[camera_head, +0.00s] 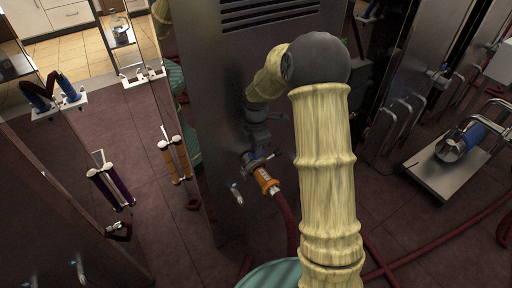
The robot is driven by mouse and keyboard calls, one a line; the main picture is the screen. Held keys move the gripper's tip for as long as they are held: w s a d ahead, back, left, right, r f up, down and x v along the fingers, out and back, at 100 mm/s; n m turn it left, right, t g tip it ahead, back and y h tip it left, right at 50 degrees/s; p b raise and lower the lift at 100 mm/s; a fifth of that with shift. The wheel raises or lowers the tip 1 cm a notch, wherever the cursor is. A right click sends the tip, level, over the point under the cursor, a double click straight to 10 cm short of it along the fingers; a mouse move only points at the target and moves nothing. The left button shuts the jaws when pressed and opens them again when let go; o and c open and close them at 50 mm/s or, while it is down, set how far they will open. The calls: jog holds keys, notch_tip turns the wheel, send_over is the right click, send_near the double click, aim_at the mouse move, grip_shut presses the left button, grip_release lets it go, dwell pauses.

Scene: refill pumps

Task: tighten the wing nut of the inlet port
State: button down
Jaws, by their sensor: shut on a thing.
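The inlet port's wing nut (263,160) shows as a small metal piece on the front of the grey metal cabinet (220,100), just above an orange hose coupling (265,182). My gripper (254,153) points down at it from above and is shut on it. The fingertips are small and dark here, and the grip itself is partly hidden. A red hose (285,218) runs down from the orange coupling. My pale-sleeved arm fills the middle of the view and hides part of the cabinet front.
A small lever (236,194) sits on the cabinet, lower left of the port. Red hoses cross the dark floor (400,225) at right. A metal cart (445,172) with a blue-and-silver cylinder stands there. Racks with purple (115,188) and orange (175,160) handles stand left.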

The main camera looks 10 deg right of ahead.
jog(key=m+p, duration=0.3)
jog(key=m, duration=0.1)
jog(key=shift+r, duration=0.2)
jog(key=m+p, duration=0.3)
jog(key=m, duration=0.1)
jog(key=shift+m, duration=0.3)
jog(key=m+p, duration=0.2)
jog(key=m, duration=0.2)
jog(key=shift+f, duration=0.1)
jog(key=m+p, duration=0.2)
jog(key=m, duration=0.3)
jog(key=m+p, duration=0.1)
jog(key=m, duration=0.3)
jog(key=shift+m+p, duration=0.3)
jog(key=shift+p, duration=0.05)
jog(key=m+p, duration=0.1)
jog(key=m, duration=0.2)
jog(key=m+p, duration=0.2)
jog(key=m, duration=0.3)
jog(key=shift+m+p, duration=0.9)
jog(key=shift+m, duration=0.8)
jog(key=shift+f, duration=0.1)
